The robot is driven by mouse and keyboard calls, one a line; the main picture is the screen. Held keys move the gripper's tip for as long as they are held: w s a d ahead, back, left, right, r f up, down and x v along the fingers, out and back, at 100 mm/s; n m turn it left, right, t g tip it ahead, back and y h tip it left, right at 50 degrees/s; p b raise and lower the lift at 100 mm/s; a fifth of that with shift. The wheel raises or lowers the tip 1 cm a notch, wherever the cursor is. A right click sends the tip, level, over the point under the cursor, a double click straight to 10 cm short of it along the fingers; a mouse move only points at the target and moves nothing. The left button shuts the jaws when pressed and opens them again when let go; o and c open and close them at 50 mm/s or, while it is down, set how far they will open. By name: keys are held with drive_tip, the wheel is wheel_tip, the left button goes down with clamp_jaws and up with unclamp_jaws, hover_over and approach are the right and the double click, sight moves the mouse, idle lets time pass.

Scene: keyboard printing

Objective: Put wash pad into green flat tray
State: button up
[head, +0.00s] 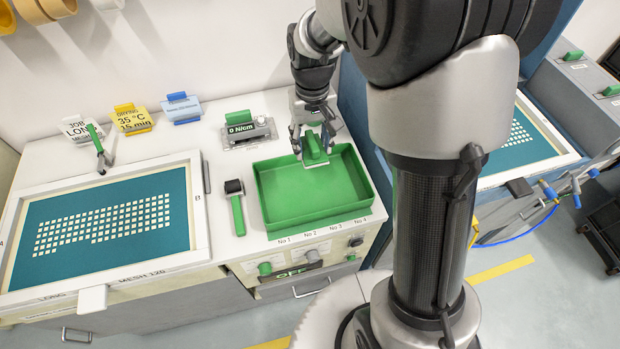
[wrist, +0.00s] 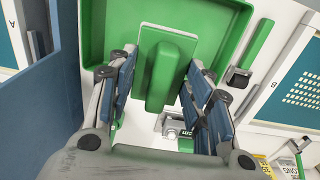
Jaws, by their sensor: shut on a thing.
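The green flat tray (head: 285,225) stands on the white worktop. The pad overlaps the tray's back right part in the head view, and the tray also shows behind it in the wrist view (wrist: 98,30). I cannot tell whether the pad touches the tray.
A green-handled tool with a black head (head: 238,207) lies left of the tray. A grey device with a green block (head: 247,130) stands behind it. A teal screen in a white frame (head: 110,215) fills the left. Knobs (head: 264,268) line the front panel.

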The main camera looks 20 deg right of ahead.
sight(317, 151)
wheel_tip(317, 151, down, 16)
drive_tip(key=b, duration=0.4)
drive_tip(key=shift+f, duration=0.15)
drive_tip(key=o, duration=1.5)
drive_tip(key=shift+f, duration=0.1)
wheel_tip(317, 151, up, 13)
drive_tip(key=p, duration=0.3)
drive_tip(key=shift+s+f, duration=0.1)
drive_tip(key=shift+f, duration=0.1)
drive_tip(key=shift+t, duration=0.6)
drive_tip(key=s+r, duration=0.1)
drive_tip(key=r, duration=0.1)
drive_tip(key=s+r, duration=0.1)
drive_tip(key=r, duration=0.2)
drive_tip(key=s+r, duration=0.1)
drive_tip(key=r, duration=0.1)
drive_tip(key=shift+s+r, duration=0.25)
drive_tip(key=s+r+t, duration=0.1)
drive_tip(key=s+r, duration=0.4)
drive_tip(key=s, duration=0.4)
drive_tip(key=s+r+t, duration=0.2)
drive_tip(key=s+r, duration=0.3)
drive_tip(key=s, duration=0.5)
